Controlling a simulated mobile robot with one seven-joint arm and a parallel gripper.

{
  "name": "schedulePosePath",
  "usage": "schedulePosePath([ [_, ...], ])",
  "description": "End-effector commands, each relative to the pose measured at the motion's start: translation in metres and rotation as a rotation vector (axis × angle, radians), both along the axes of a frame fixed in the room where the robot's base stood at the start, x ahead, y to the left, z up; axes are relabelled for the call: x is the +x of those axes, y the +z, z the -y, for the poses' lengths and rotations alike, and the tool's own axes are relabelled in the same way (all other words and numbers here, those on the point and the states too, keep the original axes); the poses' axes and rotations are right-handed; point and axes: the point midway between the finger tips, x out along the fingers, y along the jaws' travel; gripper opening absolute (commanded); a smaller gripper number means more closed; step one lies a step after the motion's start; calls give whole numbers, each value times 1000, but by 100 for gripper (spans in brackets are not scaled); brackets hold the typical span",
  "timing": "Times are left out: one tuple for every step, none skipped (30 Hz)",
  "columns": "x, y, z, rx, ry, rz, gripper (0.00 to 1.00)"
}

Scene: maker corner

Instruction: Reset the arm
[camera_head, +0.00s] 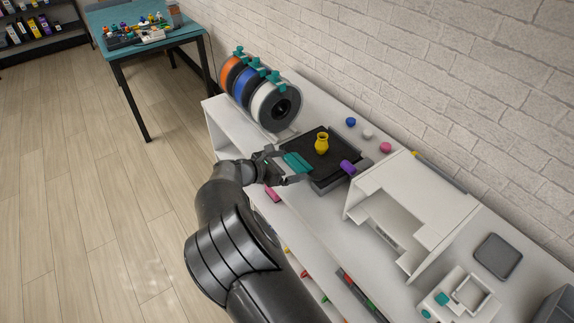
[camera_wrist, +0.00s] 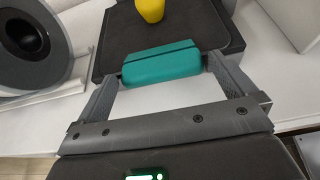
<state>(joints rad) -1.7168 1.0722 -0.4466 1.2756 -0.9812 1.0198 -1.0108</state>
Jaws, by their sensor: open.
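My gripper (camera_head: 285,170) is at the front left edge of a black printer bed (camera_head: 316,142) on the white bench. In the wrist view the fingers of my gripper (camera_wrist: 170,78) are spread wide. A teal block (camera_wrist: 160,64) lies between and just beyond the fingertips, along the near edge of the bed (camera_wrist: 185,25); in the head view the teal block (camera_head: 298,162) is partly beside my gripper. Whether a finger touches it, I cannot tell. My arm reaches in from the bottom of the head view, bent at the elbow.
A yellow vase (camera_head: 322,144) stands on the bed, with a purple piece (camera_head: 347,167) at its right edge. Filament spools (camera_head: 275,104) stand to the left, a white frame (camera_head: 410,205) to the right. A brick wall (camera_head: 400,50) runs behind. Floor at left (camera_head: 90,200) is clear.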

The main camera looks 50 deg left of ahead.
Motion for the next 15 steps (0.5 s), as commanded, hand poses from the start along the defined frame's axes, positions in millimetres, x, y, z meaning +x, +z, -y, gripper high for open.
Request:
schedulePosePath([
  [0, 0, 0, 0, 0, 0, 100],
  [0, -1, 0, 0, 0, 0, 100],
  [0, -1, 0, 0, 0, 0, 100],
  [0, -2, 0, 0, 0, 0, 100],
  [0, -2, 0, 0, 0, 0, 100],
  [0, -3, 0, 0, 0, 0, 100],
  [0, -4, 0, 0, 0, 0, 100],
  [0, -5, 0, 1, 0, 0, 100],
  [0, -6, 0, 1, 0, 0, 100],
  [0, -7, 0, 1, 0, 0, 100],
  [0, -8, 0, 1, 0, 0, 100],
  [0, -9, 0, 1, 0, 0, 100],
  [0, -10, 0, 0, 0, 0, 100],
  [0, -11, 0, 0, 0, 0, 100],
  [0, -11, 0, 0, 0, 1, 100],
])
